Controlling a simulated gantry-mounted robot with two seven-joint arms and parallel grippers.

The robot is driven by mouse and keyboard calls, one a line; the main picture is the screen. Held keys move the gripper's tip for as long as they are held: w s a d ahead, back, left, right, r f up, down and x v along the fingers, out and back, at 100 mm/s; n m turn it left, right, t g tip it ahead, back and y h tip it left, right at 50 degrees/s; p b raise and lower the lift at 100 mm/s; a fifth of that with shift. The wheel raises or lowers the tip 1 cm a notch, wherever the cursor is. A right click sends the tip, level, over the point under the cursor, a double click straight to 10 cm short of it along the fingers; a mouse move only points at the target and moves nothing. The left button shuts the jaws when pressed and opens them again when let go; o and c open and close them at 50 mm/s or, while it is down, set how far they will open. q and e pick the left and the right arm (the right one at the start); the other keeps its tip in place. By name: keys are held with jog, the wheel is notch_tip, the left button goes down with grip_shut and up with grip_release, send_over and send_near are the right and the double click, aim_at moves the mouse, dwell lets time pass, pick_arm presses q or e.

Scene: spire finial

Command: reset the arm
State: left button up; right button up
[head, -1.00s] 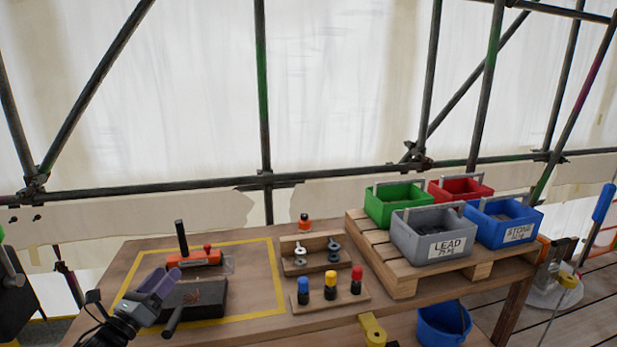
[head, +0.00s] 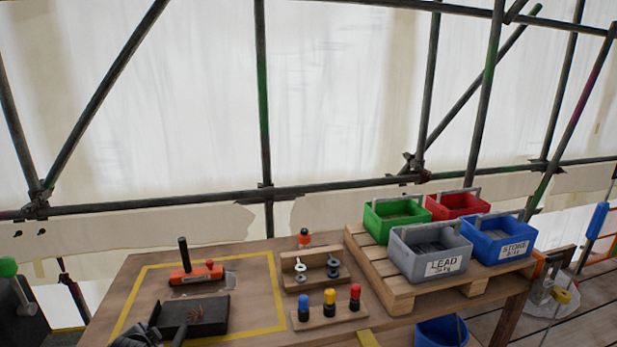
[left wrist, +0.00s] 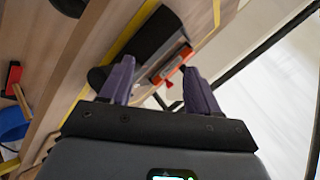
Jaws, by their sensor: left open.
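My left gripper (left wrist: 158,85) is open in the left wrist view, with two purple fingers apart and nothing between them. In the head view, only a dark part of my left arm shows at the bottom left edge, beside a black tray-like block (head: 196,318) with a dark handle. The block lies inside the yellow-taped outline on the wooden bench (head: 255,325). An orange tool (head: 196,272) with an upright black handle stands behind it and also shows beyond the fingers in the left wrist view (left wrist: 172,65). My right gripper is in neither view.
Wooden racks hold eye-bolt-like parts (head: 316,268) and blue, yellow and red capped pegs (head: 330,302). A pallet (head: 400,290) at right carries green, red, grey LEAD (head: 430,250) and blue STONE crates (head: 497,238). Scaffold tubes stand behind. A blue bucket (head: 441,332) is below the bench.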

pick_arm(q)
jog(key=s+a+f+n+g, duration=0.2)
jog(key=s+f+n+g, duration=0.25)
jog(key=s+n, duration=0.3)
jog(key=s+d+f+g+h, duration=0.1)
jog(key=s+d+f, duration=0.7)
jog(key=s+d, duration=0.4)
jog(key=s+d+r+h, duration=0.1)
jog(key=s+d, duration=0.2)
jog(key=s, duration=0.5)
jog(key=s+d+r+m+h, duration=0.1)
jog(key=s+d, duration=0.2)
jog(key=s, duration=0.5)
jog(key=s+d+r+h, duration=0.1)
jog(key=s+d, duration=0.3)
jog(key=s, duration=0.5)
notch_tip(320, 180, up, 38)
jog(key=w+p, duration=0.1)
jog(key=p, duration=3.7)
jog(key=shift+a, duration=0.2)
jog(key=shift+f, duration=0.15)
